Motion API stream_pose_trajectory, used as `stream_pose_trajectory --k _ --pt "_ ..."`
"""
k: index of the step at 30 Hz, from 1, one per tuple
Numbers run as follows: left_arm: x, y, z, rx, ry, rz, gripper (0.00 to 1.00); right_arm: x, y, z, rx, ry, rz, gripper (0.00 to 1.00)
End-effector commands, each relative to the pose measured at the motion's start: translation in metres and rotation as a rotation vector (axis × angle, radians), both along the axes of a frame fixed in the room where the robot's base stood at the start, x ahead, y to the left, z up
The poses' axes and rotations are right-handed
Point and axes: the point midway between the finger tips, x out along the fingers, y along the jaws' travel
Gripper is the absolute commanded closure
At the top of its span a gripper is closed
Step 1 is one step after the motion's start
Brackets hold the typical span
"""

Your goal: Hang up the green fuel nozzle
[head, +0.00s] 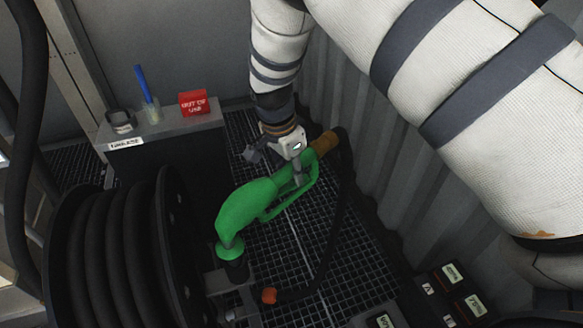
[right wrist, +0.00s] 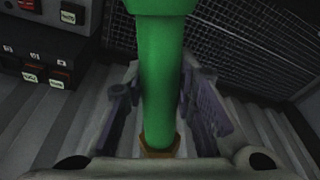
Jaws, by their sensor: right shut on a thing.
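The green fuel nozzle (head: 245,205) slants downward to the left, its spout end lowest. Its green collar sits at the top of a dark holder (head: 234,270) on a grey bracket. I cannot tell how deep the spout is in it. My right gripper (head: 290,168) is shut on the nozzle's handle near the brown hose end (head: 325,143). In the right wrist view the green handle (right wrist: 160,80) runs between the two fingers. The black hose (head: 340,210) loops down from the nozzle to an orange fitting (head: 269,295). My left gripper is not in view.
A large black hose reel (head: 165,250) stands close left of the holder. A shelf (head: 170,127) behind carries a red sign block (head: 194,103), a blue stick in a clear cup, and a dark ring-shaped item. Black labelled boxes (head: 455,295) are at lower right, beside the corrugated wall.

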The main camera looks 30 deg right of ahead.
Motion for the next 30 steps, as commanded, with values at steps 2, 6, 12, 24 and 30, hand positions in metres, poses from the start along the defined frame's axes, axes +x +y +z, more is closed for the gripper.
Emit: stream_pose_trajectory --k 2,6,12,24,30 --pt "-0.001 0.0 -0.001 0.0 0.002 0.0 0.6 0.001 0.0 -0.001 0.0 -0.001 0.0 1.0" --pt "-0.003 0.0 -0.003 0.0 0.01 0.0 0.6 0.0 0.0 -0.01 0.0 0.001 0.0 1.0" --pt "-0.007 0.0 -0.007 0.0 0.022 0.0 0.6 0.0 0.0 -0.022 0.0 0.001 0.001 1.0" --pt "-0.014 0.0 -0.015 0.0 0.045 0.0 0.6 0.001 0.0 -0.046 0.0 0.001 0.0 1.0" --pt "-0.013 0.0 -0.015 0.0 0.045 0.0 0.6 0.001 0.0 -0.046 -0.001 -0.002 -0.001 1.0"
